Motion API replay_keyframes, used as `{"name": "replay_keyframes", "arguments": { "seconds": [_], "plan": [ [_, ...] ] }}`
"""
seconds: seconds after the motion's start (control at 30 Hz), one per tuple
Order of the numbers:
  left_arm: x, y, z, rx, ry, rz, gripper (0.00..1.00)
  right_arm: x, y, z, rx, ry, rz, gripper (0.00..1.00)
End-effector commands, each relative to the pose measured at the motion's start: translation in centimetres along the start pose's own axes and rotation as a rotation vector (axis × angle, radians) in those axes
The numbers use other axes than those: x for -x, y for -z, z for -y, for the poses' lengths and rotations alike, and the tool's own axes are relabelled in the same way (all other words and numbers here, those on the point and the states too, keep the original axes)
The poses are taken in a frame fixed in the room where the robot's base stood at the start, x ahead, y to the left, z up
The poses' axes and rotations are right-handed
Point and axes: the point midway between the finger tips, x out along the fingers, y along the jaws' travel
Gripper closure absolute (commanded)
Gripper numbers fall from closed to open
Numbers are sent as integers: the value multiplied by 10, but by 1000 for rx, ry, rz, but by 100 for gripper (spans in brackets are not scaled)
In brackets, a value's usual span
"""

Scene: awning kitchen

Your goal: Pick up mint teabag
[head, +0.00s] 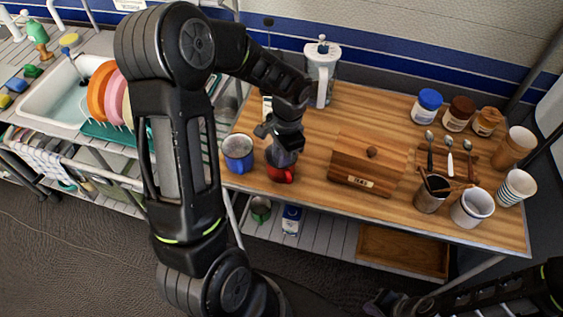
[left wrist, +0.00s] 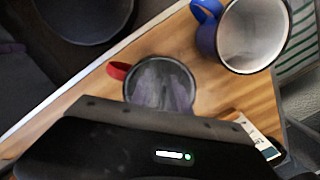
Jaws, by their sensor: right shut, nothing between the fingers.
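No mint teabag can be made out in either view. A closed wooden tea box (head: 368,165) with a round knob and a small label stands mid-counter. My left gripper (head: 281,132) hangs above a red mug (head: 281,173), left of the box. In the left wrist view the red mug's handle (left wrist: 118,70) and dark grey inside show just beyond the gripper body. My right gripper (head: 384,302) is low at the bottom edge, away from the counter, shut and empty.
A blue mug (head: 238,153) stands left of the red one. A white-lidded jug (head: 321,72) is behind. Jars (head: 428,105), spoons, a metal cup (head: 431,197) and paper cups (head: 516,187) crowd the right side. A sink (head: 55,95) is at the left.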

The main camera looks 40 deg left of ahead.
Motion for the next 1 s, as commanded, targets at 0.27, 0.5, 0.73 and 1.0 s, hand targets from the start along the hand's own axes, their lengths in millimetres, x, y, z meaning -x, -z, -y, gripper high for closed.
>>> {"name": "replay_keyframes", "arguments": {
  "seconds": [0.27,0.5,0.73,1.0],
  "plan": [
    [-2,0,0,0,1,-1,78,0,0,0,0,0,0,100],
    [-2,0,0,0,1,-1,78,0,0,0,0,0,0,100],
    [-2,0,0,0,1,-1,88,0,0,0,0,0,0,100],
    [-2,0,0,0,1,-1,100,0,0,0,0,0,0,100]
  ]
}}
